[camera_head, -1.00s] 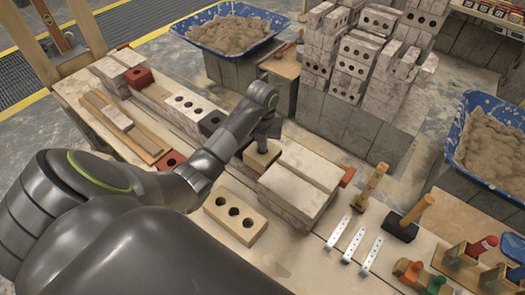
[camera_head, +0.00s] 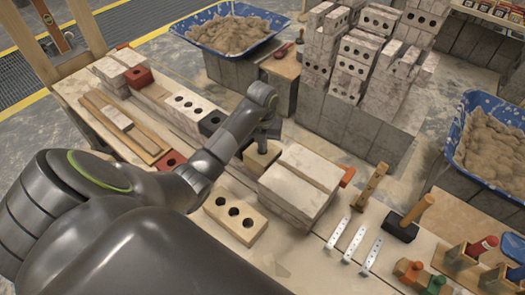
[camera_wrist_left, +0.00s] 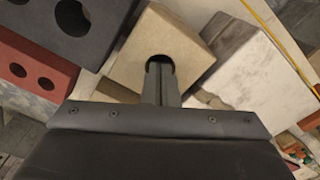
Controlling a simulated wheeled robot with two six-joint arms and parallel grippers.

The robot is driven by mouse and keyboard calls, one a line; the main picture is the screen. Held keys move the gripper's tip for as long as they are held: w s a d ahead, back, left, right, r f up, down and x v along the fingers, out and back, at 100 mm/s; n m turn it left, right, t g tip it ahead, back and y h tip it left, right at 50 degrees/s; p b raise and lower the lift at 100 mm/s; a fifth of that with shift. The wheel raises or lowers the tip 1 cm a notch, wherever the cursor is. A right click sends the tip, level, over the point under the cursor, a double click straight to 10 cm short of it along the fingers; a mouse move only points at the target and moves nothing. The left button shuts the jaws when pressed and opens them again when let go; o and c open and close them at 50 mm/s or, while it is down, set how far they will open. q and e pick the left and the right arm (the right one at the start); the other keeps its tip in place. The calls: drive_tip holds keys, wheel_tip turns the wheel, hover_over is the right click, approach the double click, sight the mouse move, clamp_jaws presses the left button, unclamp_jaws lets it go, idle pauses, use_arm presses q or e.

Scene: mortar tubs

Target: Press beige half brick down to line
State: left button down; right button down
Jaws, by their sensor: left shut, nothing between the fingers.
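The beige half brick (camera_head: 259,161) sits in the row between a dark brick and a stack of pale blocks. In the left wrist view the half brick (camera_wrist_left: 150,38) shows one dark round hole. My left gripper (camera_head: 264,141) is above it with its fingers shut and nothing between them. In the wrist view the shut fingertips (camera_wrist_left: 160,72) overlap the hole; I cannot tell whether they touch the brick. A thin yellow line (camera_wrist_left: 270,22) runs past the pale block at the upper right of that view. My right gripper is not in view.
Pale blocks (camera_head: 297,188) stand right beside the half brick, and a dark brick (camera_head: 211,122) lies to its left. A beige three-hole brick (camera_head: 235,217) lies in front. A hammer (camera_head: 408,220) and metal strips (camera_head: 355,243) lie to the right. Blue mortar tubs (camera_head: 228,30) stand behind.

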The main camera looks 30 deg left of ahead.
use_arm(q)
drive_tip(key=shift+r+p, duration=1.95)
drive_tip(key=shift+r, duration=0.6)
drive_tip(key=shift+f, duration=0.15)
